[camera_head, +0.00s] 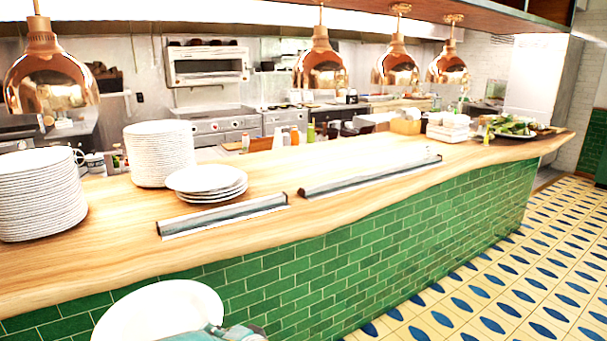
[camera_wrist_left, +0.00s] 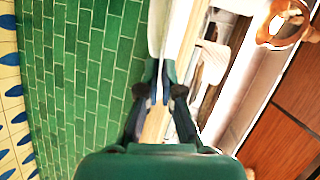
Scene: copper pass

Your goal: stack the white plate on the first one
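A white plate (camera_head: 150,312) is at the bottom left of the head view, in front of the green-tiled counter side and below the counter top. My left gripper (camera_head: 222,328) is at its lower right edge. In the left wrist view its fingers (camera_wrist_left: 158,88) are closed together on the rim of the plate (camera_wrist_left: 154,30), seen nearly edge-on. A low stack of several white plates (camera_head: 207,180) sits on the wooden counter, farther off and higher than the held plate. I cannot single out one first plate. My right gripper is not in view.
Two tall plate stacks (camera_head: 38,195) (camera_head: 160,153) stand on the wooden counter (camera_head: 125,215). Two long metal strips (camera_head: 222,215) (camera_head: 370,172) lie in front and to the right. Copper lamps (camera_head: 50,75) hang above. Bare wood lies between the left stack and the low stack.

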